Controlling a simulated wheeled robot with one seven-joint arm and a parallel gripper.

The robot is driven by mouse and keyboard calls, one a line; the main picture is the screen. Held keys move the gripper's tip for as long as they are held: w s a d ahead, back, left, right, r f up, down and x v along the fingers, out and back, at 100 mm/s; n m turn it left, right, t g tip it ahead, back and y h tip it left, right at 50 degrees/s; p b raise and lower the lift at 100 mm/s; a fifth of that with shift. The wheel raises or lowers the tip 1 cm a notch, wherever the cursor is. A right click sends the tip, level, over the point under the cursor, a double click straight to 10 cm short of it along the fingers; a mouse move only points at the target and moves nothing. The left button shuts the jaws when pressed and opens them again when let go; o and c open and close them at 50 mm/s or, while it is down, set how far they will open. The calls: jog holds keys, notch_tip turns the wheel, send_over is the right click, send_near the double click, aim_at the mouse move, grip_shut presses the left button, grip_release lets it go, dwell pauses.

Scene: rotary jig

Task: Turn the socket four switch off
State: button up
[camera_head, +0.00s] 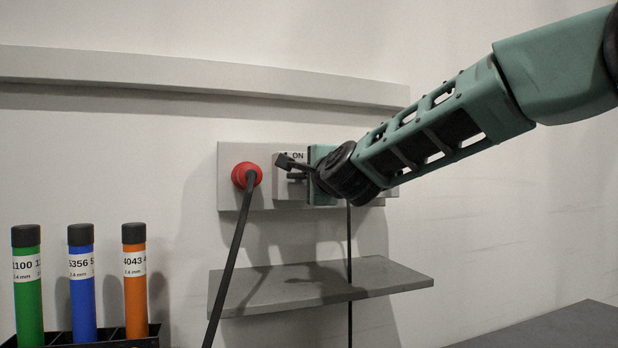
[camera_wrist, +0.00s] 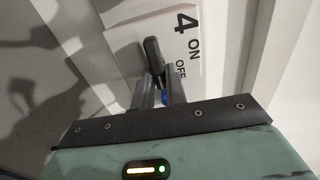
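The socket four switch (camera_wrist: 183,45) is a pale plate marked 4, ON and OFF in the wrist view. A black lever-like piece (camera_wrist: 152,52) stands out from it, slanted. In the head view the switch box (camera_head: 283,188) sits on the wall panel, with its ON label showing above my gripper. My gripper (camera_wrist: 160,92) is right at the switch, its two fingers a little apart near the lever. A small blue part shows between the fingers. Whether the fingers touch the lever is not clear. My wrist hides the right part of the panel in the head view.
A red plug (camera_head: 246,175) with a black cable is left of the switch on the grey panel (camera_head: 230,201). A grey shelf (camera_head: 320,288) juts out below. Green (camera_head: 27,290), blue (camera_head: 82,295) and orange (camera_head: 135,300) tubes stand in a black rack at lower left.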

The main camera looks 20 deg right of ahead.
jog(key=o, duration=0.4)
jog(key=shift+c, duration=0.2)
jog(key=s+p, duration=0.9)
jog(key=s, duration=0.8)
jog(key=shift+s, duration=0.2)
